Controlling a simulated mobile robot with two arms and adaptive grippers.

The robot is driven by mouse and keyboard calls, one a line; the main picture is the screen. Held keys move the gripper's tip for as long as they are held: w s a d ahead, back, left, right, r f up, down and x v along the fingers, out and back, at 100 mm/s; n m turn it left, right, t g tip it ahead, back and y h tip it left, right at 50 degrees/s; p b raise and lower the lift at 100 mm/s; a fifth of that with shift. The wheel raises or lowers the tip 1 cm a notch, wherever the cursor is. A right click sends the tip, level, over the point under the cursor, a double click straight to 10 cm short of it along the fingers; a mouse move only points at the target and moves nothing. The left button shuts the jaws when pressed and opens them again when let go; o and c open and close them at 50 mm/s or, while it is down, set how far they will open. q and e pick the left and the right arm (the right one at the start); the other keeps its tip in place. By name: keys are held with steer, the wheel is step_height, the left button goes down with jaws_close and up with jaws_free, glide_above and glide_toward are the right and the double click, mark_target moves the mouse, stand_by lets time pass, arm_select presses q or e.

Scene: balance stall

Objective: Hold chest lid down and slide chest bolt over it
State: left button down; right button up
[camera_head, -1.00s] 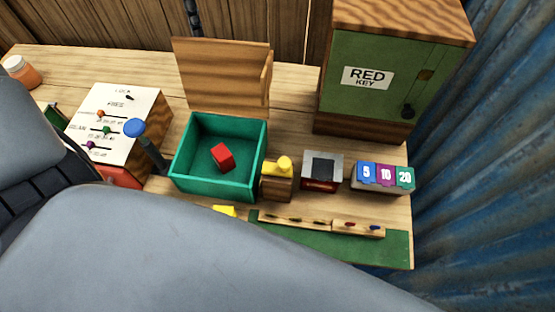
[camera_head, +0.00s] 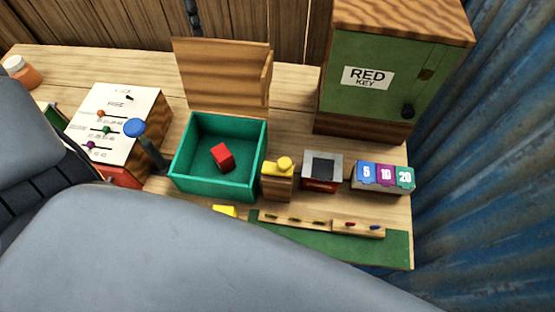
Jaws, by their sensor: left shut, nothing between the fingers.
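The chest (camera_head: 187,180) is a teal open-topped box on the wooden table, left of the middle. A red block (camera_head: 222,157) lies inside it. The chest lid (camera_head: 220,75) is a wooden panel standing raised behind the box, so the chest is open. A yellow piece with a round knob (camera_head: 285,163) sits on a small wooden block at the chest's right front corner; it looks like the bolt. My large grey arm links cover the lower and left parts of the view. I see no fingers of either gripper, and no contact with lid or bolt shows.
A white slider panel (camera_head: 122,110) and blue-topped lever (camera_head: 135,128) stand left of the chest. To the right are a grey-and-red box (camera_head: 322,170), number tiles (camera_head: 386,176) and a green cabinet (camera_head: 385,85). A wooden peg strip (camera_head: 320,223) lies in front.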

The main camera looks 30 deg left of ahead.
mark_target(187, 39)
arm_select(q)
steer(key=shift+s, duration=0.1)
steer(key=shift+s+d+b, duration=0.25)
steer(key=shift+s, duration=0.5)
steer(key=shift+s+d+b, duration=0.25)
steer(key=shift+s+b, duration=0.05)
steer(key=shift+s, duration=0.4)
steer(key=shift+s+d+b, duration=0.25)
steer(key=shift+s, duration=0.5)
steer(key=shift+s+d+b, duration=0.85)
steer(key=shift+s+d, duration=0.3)
steer(key=shift+s, duration=2.5)
step_height(187, 39, up, 7)
steer(key=s+p, duration=0.2)
steer(key=p, duration=0.2)
steer(key=shift+s+d, duration=0.4)
steer(key=shift+d, duration=0.05)
step_height(187, 39, up, 12)
